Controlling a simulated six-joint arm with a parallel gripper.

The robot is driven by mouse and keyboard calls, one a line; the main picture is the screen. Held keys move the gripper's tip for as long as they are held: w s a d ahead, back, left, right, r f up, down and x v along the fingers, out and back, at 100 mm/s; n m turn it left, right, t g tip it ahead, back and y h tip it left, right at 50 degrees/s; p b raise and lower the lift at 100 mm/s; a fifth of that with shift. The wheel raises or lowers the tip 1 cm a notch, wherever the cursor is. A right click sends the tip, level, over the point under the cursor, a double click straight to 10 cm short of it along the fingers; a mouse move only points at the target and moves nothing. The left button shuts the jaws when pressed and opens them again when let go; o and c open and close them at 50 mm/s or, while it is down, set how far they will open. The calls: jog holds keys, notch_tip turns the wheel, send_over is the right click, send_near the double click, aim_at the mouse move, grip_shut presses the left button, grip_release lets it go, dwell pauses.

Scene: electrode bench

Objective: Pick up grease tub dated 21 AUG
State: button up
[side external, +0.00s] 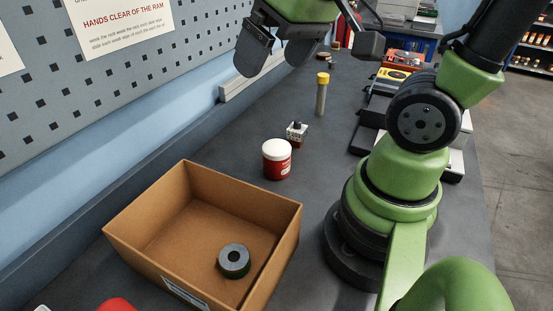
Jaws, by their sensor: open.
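A small red tub with a white lid (277,160) stands upright on the dark bench, just behind the cardboard box. It looks like a grease tub, but I cannot read a date on it. My gripper (275,68) is at the top of the view, above the bench and higher than the tub. Its two dark fingers are apart, with nothing seen between them. It does not touch the tub.
An open brown box (185,255) holding a dark ring (234,261) stands at the front left. A small labelled block (297,134) and a yellow-capped cylinder (322,95) stand behind the tub. A pegboard wall (120,80) bounds the left. Yellow equipment (393,77) sits back right.

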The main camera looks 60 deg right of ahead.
jog(key=w+d+f+n+g, duration=0.35)
jog(key=w+d+f, duration=0.2)
jog(key=f, duration=0.45)
jog(key=g, duration=0.2)
send_over(277, 148)
jog(key=shift+n+h, duration=0.3)
jog(key=shift+n, duration=0.05)
notch_tip(277, 148, down, 7)
jog(key=shift+r, duration=0.1)
notch_tip(277, 148, down, 4)
jog(key=shift+f, duration=0.15)
jog(key=shift+w+d+f, duration=0.1)
jog(key=shift+f, duration=1.4)
jog(key=shift+w+d+f, duration=0.1)
jog(key=shift+f, duration=1.35)
jog(key=c, duration=1.2)
jog(key=shift+r, duration=0.1)
